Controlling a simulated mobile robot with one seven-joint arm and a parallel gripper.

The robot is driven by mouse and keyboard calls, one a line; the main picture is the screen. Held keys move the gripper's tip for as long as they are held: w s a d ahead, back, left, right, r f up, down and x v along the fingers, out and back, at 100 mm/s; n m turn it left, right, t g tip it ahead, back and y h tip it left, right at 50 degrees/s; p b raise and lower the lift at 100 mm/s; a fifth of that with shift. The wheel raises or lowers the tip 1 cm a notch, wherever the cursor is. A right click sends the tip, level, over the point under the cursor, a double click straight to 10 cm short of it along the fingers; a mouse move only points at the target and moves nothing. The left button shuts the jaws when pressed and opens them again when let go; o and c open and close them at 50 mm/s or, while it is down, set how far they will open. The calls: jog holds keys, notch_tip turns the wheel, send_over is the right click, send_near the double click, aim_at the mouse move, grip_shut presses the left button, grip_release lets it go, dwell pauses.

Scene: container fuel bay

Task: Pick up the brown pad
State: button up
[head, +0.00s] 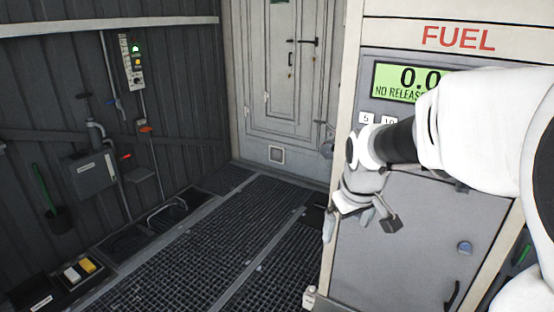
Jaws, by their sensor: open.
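I cannot make out a brown pad anywhere in the head view. My gripper (362,222) hangs in front of the fuel cabinet (415,250), right of the middle of the picture. Its fingers are apart and point down, and I see nothing between them. My arm hides part of the cabinet's front and part of its display.
A metal grating floor (215,240) runs clear to a closed grey door (290,80). A white block (72,274) and a yellow block (88,265) lie at the lower left. A grey box (90,172) and pipes line the left wall.

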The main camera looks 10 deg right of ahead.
jog(key=w+d+f+n+g+b, duration=0.15)
jog(key=w+d+f, duration=0.25)
jog(key=f, duration=0.9)
jog(key=w+d+f+n+b, duration=0.1)
jog(key=w+d+f+b, duration=0.3)
jog(key=f, duration=0.8)
jog(key=w+d+f+n+g+b, duration=0.15)
jog(key=w+d+f, duration=0.3)
jog(key=f, duration=0.85)
jog(key=s+f+n+b, duration=0.1)
jog(key=s+f+b, duration=0.3)
jog(key=f, duration=1.3)
jog(key=s+d+f+n+b, duration=0.1)
jog(key=s+f+b, duration=0.2)
jog(key=f, duration=1.4)
jog(key=s+d+f+n+g+b, duration=0.1)
jog(key=s+f+b, duration=0.3)
jog(key=f, duration=1.3)
jog(key=shift+s+f+n+y+b, duration=0.3)
jog(key=shift+s+f+y, duration=0.05)
jog(key=shift+f+y, duration=0.05)
jog(key=shift+f+b, duration=1.8)
jog(key=shift+f, duration=1.3)
